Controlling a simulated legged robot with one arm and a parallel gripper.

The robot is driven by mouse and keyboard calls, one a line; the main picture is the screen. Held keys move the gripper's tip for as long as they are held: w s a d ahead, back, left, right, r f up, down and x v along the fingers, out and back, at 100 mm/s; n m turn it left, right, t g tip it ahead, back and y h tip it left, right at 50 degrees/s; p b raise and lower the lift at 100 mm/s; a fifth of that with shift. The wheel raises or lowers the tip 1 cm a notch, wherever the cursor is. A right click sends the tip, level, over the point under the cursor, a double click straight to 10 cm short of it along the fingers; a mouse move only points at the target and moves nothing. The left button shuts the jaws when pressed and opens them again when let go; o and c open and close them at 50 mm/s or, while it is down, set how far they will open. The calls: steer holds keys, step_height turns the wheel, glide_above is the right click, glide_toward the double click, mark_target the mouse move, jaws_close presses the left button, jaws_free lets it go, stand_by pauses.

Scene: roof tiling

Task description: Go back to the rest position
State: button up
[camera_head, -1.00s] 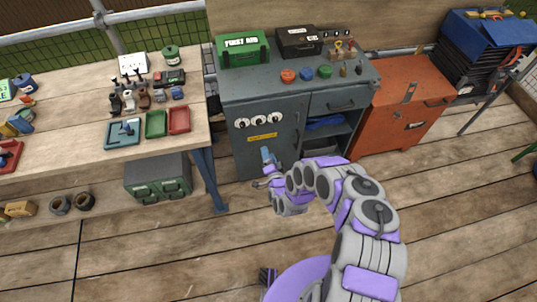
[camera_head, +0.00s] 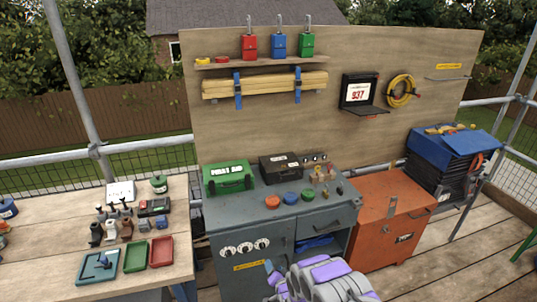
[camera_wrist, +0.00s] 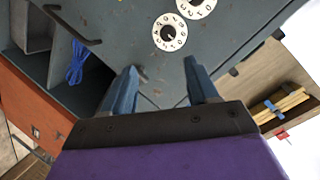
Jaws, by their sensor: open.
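My gripper shows in the wrist view (camera_wrist: 160,90) with its two blue fingers apart and nothing between them. It faces the front of the grey cabinet (camera_wrist: 150,20), below the white dials (camera_wrist: 170,32). In the head view, only a blue fingertip of my gripper (camera_head: 270,267) and part of my purple and grey arm show at the bottom edge. They are in front of the grey cabinet (camera_head: 295,243). I cannot tell how far the fingers are from the cabinet.
A wooden workbench (camera_head: 60,268) with trays stands at the left. A green first aid box (camera_head: 229,178) and a black case (camera_head: 281,167) sit on the cabinet. An orange chest (camera_head: 392,235) stands right of it. Plank floor (camera_head: 480,268) is free at the lower right.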

steer(key=d+r+n+g+h, duration=0.2)
steer(key=d+r+g+h, duration=0.2)
steer(key=d+r, duration=0.9)
steer(key=s+d+r+g+h, duration=0.1)
steer(key=s+d+r+g, duration=0.1)
steer(key=s+r, duration=0.35)
steer(key=s+d+r+g+h, duration=0.1)
steer(key=s+d+r, duration=0.15)
steer(key=r, duration=0.55)
steer(key=s+a+r+n+g, duration=0.1)
steer(key=s+r, duration=0.4)
steer(key=s, duration=1)
steer(key=s+a+r+n+g+y, duration=0.1)
steer(key=s+a+r+g, duration=0.2)
steer(key=s, duration=1.1)
steer(key=s+a+r+n+g+y, duration=0.1)
steer(key=s+r+g, duration=0.3)
steer(key=s+r, duration=0.5)
steer(key=s+a, duration=0.1)
steer(key=s, duration=0.5)
steer(key=shift+s, duration=0.35)
steer(key=shift+w+a+r, duration=0.1)
